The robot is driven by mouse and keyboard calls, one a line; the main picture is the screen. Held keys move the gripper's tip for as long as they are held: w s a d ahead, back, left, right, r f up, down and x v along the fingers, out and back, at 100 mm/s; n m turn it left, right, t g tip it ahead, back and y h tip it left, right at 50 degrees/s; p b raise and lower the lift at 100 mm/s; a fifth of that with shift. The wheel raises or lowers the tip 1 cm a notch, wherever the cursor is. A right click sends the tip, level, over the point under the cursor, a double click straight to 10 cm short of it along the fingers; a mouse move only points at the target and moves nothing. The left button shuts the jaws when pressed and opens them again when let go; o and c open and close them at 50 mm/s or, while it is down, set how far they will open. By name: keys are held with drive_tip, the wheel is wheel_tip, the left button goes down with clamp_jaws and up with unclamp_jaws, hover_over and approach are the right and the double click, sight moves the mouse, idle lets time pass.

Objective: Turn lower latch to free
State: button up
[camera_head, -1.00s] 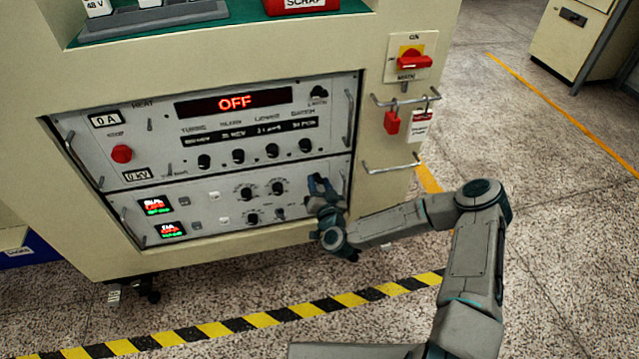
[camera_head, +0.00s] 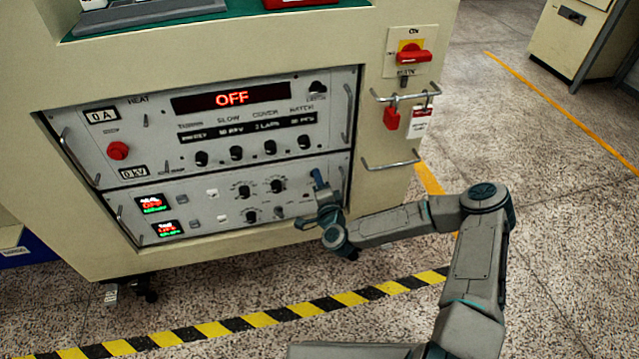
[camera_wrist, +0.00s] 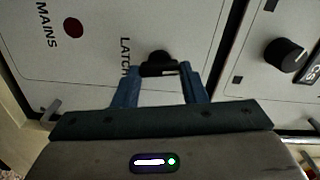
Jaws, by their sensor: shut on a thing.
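The lower latch (camera_wrist: 158,58) is a small black knob on the pale lower panel, beside a partly covered label reading "LATC". In the wrist view it sits between the two blue fingers of my gripper (camera_wrist: 160,72), which is shut on it. In the head view my gripper (camera_head: 319,182) is at the right end of the lower panel (camera_head: 205,196). The gripper hides the latch there, and its turn angle cannot be told.
The upper panel (camera_head: 150,150) has a red OFF display (camera_head: 232,98) and several black knobs. One black knob (camera_wrist: 287,55) is close by in the wrist view. Metal handles (camera_head: 347,115) flank the panels. A red switch (camera_head: 413,57) and padlock (camera_head: 391,118) are at right.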

drive_tip(key=shift+f+m, duration=0.1)
drive_tip(key=shift+m, duration=1)
drive_tip(key=o, duration=1)
drive_tip(key=p+v, duration=0.3)
drive_tip(key=v, duration=1.1)
drive_tip(key=shift+w, duration=0.1)
